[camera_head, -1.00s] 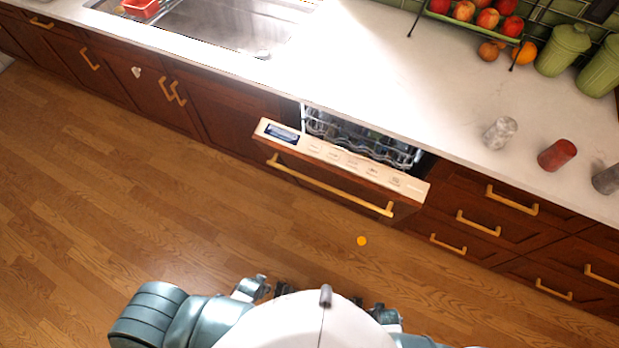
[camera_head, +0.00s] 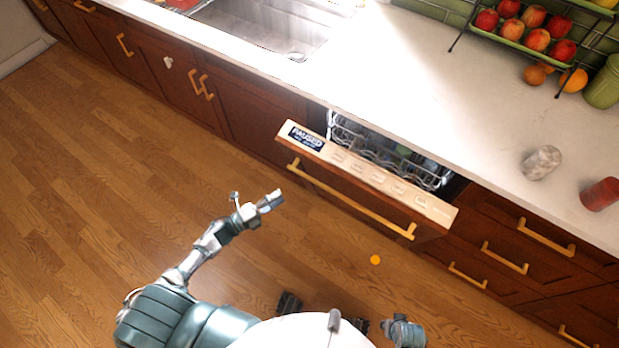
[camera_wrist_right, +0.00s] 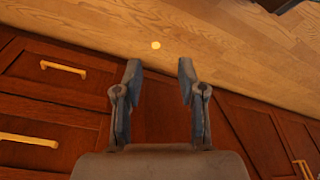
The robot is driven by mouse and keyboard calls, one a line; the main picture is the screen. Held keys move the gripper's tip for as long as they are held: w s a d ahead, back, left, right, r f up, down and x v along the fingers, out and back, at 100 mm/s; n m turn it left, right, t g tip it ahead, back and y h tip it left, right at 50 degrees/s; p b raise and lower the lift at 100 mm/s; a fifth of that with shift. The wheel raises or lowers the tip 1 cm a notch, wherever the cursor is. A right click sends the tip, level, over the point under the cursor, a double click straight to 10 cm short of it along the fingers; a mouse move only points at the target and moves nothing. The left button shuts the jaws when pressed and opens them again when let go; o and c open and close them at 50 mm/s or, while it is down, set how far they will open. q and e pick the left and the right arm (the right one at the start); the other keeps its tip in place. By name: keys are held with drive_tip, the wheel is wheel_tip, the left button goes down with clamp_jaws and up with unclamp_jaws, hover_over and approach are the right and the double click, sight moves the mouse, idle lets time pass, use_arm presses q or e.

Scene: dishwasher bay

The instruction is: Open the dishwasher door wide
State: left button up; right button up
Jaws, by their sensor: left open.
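The dishwasher door (camera_head: 362,178) is partly open, its top tilted out from the counter. Its top edge carries a small display reading "PAUSED", and a long gold handle (camera_head: 350,200) runs across its front. Dish racks (camera_head: 385,158) show in the gap behind it. My left gripper (camera_head: 255,200) is open and empty, in front of the door and left of the handle, apart from it. My right gripper (camera_wrist_right: 158,75) is open and empty in the right wrist view, with floor and cabinet fronts beyond its fingers. In the head view my right arm shows only in small part at the bottom.
Dark wood cabinets (camera_head: 180,85) stand left of the dishwasher and drawers (camera_head: 500,235) stand right of it. The white counter (camera_head: 450,90) above holds a sink, a fruit rack and cups. An orange dot (camera_head: 375,260) shows there.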

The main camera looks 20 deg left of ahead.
sight(309, 177)
use_arm(q)
drive_tip(key=x, duration=1.2)
drive_tip(key=shift+w, duration=0.2)
drive_tip(key=shift+w+d+b, duration=0.3)
drive_tip(key=shift+w, duration=0.05)
use_arm(e)
drive_tip(key=shift+a+r, duration=0.1)
drive_tip(key=shift+r, duration=0.75)
drive_tip(key=shift+s, duration=0.1)
use_arm(q)
drive_tip(key=c, duration=0.8)
clamp_jaws()
use_arm(e)
drive_tip(key=shift+s+f, duration=0.1)
drive_tip(key=shift+f, duration=0.05)
